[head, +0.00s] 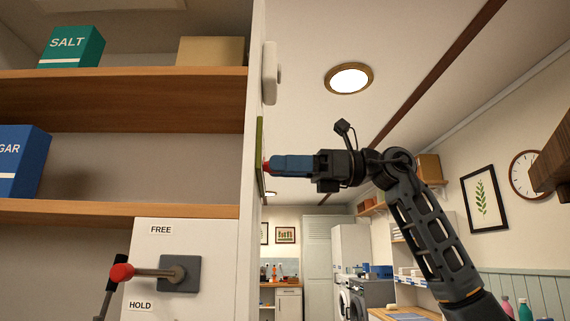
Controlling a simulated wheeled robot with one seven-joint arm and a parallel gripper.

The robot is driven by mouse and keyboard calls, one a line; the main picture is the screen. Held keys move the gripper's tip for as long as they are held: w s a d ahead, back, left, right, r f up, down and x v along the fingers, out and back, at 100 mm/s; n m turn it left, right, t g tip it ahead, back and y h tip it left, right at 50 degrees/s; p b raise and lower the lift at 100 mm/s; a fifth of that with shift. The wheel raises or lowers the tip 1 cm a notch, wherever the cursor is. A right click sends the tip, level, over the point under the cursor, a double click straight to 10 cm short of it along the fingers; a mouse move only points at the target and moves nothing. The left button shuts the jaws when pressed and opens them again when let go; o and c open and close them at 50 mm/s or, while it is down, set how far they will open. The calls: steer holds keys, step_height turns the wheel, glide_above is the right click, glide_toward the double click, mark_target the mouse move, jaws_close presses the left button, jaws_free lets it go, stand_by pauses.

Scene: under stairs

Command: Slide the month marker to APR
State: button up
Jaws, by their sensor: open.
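A thin green panel (260,150) is fixed to the side of the white cabinet and shows almost edge-on. No month names, APR included, can be read on it from here. A small red piece (266,167) shows at the panel's face, and it may be the month marker. My gripper (275,166) comes in from the right with its blue fingers level and their tips right at the red piece. The fingers are open, seen from the side, so the gap between them is hidden. I cannot tell whether they touch the red piece or lie around it.
A pale fixture (270,73) juts from the cabinet side above the panel. At lower left a red-knobbed lever (122,272) sits between FREE and HOLD labels. Shelves hold a SALT box (70,47) and a blue box (22,160). A dark wooden piece (552,160) projects at right.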

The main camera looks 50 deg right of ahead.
jaws_close()
stand_by(0.5)
